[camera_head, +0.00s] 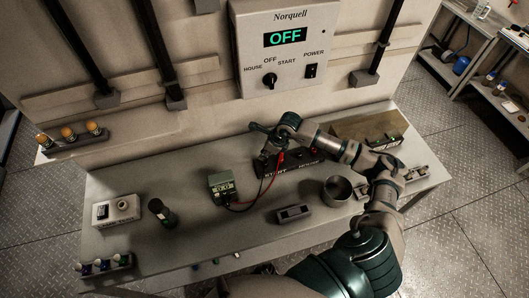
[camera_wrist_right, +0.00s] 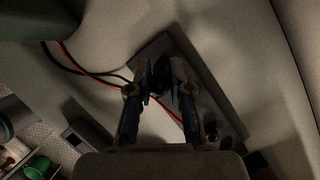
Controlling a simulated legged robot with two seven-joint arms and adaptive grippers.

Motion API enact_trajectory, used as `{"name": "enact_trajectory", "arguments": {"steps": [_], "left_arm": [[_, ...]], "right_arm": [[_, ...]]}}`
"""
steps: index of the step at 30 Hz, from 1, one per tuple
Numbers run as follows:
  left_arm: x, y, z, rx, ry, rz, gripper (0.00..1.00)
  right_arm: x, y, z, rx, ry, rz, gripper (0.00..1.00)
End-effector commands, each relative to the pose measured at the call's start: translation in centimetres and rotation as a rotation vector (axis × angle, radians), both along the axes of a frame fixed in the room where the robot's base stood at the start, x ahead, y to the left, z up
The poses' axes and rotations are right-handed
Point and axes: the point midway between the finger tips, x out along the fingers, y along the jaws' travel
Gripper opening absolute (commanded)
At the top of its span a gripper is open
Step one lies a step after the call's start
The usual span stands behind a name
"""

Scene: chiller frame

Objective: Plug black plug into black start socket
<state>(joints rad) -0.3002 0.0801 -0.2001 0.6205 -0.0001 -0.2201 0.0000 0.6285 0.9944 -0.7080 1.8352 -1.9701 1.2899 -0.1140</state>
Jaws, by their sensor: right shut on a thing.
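My right gripper (camera_head: 270,146) is over the left, START end of the dark socket board (camera_head: 302,165) on the bench. In the right wrist view its fingers (camera_wrist_right: 160,88) are shut on a small dark thing, taken as the black plug (camera_wrist_right: 160,85), with the board (camera_wrist_right: 222,112) right behind. The fingers hide the black start socket, so I cannot tell whether the plug is in it. A black and a red lead (camera_head: 273,180) run from a green meter (camera_head: 222,186) to the board area. My left gripper is in neither view.
A panel (camera_head: 286,45) reading OFF hangs on the wall behind. A round metal cup (camera_head: 337,191) and a small grey block (camera_head: 294,213) stand in front of the board. A dark cylinder (camera_head: 161,211) and a white box (camera_head: 116,210) stand at the left. The bench's front middle is mostly clear.

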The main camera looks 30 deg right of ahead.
Motion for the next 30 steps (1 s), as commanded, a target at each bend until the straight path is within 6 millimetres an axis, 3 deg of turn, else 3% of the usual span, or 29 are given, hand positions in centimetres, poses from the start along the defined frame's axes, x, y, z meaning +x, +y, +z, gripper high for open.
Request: {"name": "enact_trajectory", "arguments": {"steps": [18, 19, 22, 30], "left_arm": [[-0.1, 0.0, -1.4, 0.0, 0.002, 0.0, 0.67], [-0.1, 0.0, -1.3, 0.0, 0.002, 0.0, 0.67], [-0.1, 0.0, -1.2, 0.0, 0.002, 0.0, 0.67], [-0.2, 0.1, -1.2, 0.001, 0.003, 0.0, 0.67]], "right_arm": [[0.0, 0.0, -1.7, 0.0, 0.0, 0.0, 0.0], [0.0, 0.0, -1.6, 0.0, 0.0, 0.0, 0.27], [0.0, 0.0, -1.5, 0.0, 0.0, 0.0, 0.49], [0.0, 0.0, -1.5, 0.0, 0.0, 0.0, 0.49]]}}
